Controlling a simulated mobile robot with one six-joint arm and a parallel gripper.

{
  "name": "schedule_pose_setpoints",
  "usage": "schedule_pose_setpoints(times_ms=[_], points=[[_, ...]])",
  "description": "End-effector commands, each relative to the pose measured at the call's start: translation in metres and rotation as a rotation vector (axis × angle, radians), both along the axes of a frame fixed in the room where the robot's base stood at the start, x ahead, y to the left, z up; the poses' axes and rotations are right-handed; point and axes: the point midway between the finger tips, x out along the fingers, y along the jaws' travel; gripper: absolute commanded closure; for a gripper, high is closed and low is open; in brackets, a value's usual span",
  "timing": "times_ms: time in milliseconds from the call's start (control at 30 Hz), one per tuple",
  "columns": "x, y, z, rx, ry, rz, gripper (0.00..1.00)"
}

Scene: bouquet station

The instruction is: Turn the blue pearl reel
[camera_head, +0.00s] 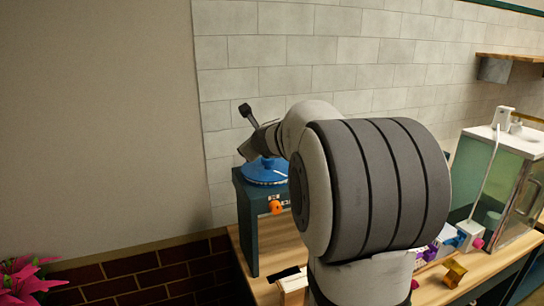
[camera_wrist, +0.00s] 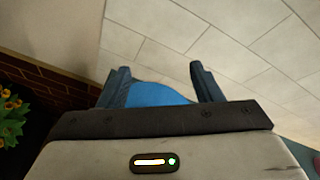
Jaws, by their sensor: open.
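The blue pearl reel (camera_head: 264,172) is a round blue disc with a raised middle, on top of a dark teal stand (camera_head: 248,222) at the left end of the counter. In the wrist view, a rounded blue surface (camera_wrist: 155,94), likely the reel, shows between the fingers. My gripper (camera_wrist: 159,70) is open, its two dark fingers apart on either side of that blue surface. Whether they touch it cannot be told. In the head view my gripper is above the reel, and my arm hides part of the reel's right side.
An orange knob (camera_head: 276,207) is on the stand's front. The wooden counter (camera_head: 436,290) runs right, with a yellow piece (camera_head: 455,273), small coloured items and a glass tank (camera_head: 508,185). A tiled wall (camera_head: 330,50) stands behind. Pink flowers (camera_head: 25,277) are at lower left.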

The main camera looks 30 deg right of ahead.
Motion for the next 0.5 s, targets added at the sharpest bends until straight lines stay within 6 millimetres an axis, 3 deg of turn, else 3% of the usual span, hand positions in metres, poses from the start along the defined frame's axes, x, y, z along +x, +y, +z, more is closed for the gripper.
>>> schedule_pose_setpoints(times_ms=[233,500], points=[[-0.042,-0.037,-0.016,0.198,0.089,0.195,0.41],[-0.089,-0.07,-0.011,0.443,0.094,0.323,0.41]])
